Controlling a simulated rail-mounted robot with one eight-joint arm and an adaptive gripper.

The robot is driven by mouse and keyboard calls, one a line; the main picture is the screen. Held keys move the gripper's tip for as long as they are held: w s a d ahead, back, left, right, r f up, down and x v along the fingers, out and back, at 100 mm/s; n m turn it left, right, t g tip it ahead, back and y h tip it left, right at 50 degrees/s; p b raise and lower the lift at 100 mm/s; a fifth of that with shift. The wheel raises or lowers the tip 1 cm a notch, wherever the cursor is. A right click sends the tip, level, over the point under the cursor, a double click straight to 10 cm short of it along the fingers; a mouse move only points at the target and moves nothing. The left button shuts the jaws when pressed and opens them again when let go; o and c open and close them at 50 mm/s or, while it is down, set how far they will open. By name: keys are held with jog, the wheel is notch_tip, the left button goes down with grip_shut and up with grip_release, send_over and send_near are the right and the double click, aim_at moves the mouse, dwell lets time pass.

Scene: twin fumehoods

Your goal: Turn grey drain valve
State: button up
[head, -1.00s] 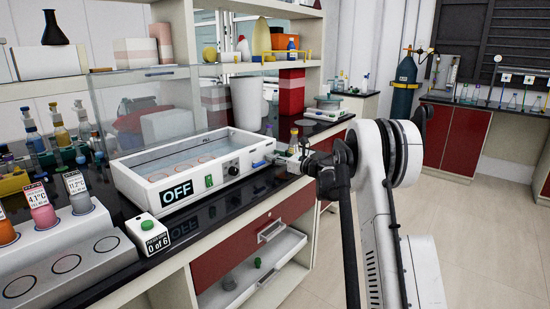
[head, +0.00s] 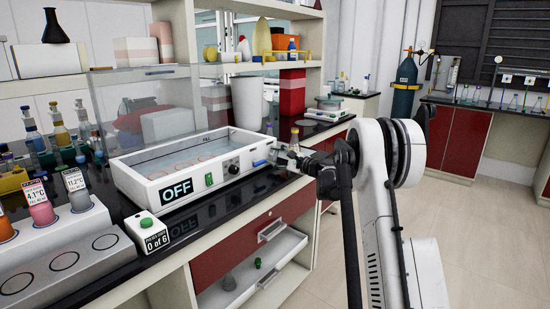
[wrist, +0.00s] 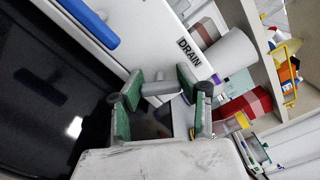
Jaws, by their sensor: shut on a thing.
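The grey drain valve (wrist: 160,88) sticks out from the white bath wall beside the word DRAIN in the wrist view. My gripper (wrist: 161,84) has its two green-padded fingers on either side of the valve handle and is shut on it. In the head view my gripper (head: 287,156) is at the right end of the white water bath (head: 150,184), and the valve is hard to make out there. The bath carries an OFF sign (head: 176,188), and clear water stands inside.
A blue handle (wrist: 88,22) is on the bath wall near the valve. A small bottle (head: 294,135) stands behind my gripper. A box with a green button (head: 147,224) and a tube rack (head: 75,255) are at the left. An open drawer (head: 270,270) is below the counter.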

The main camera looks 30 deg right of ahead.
jog(key=n, duration=0.4)
jog(key=shift+f+n, duration=0.1)
jog(key=shift+n, duration=0.3)
dwell(0.4)
jog(key=o, duration=1.2)
jog(key=v, duration=1.2)
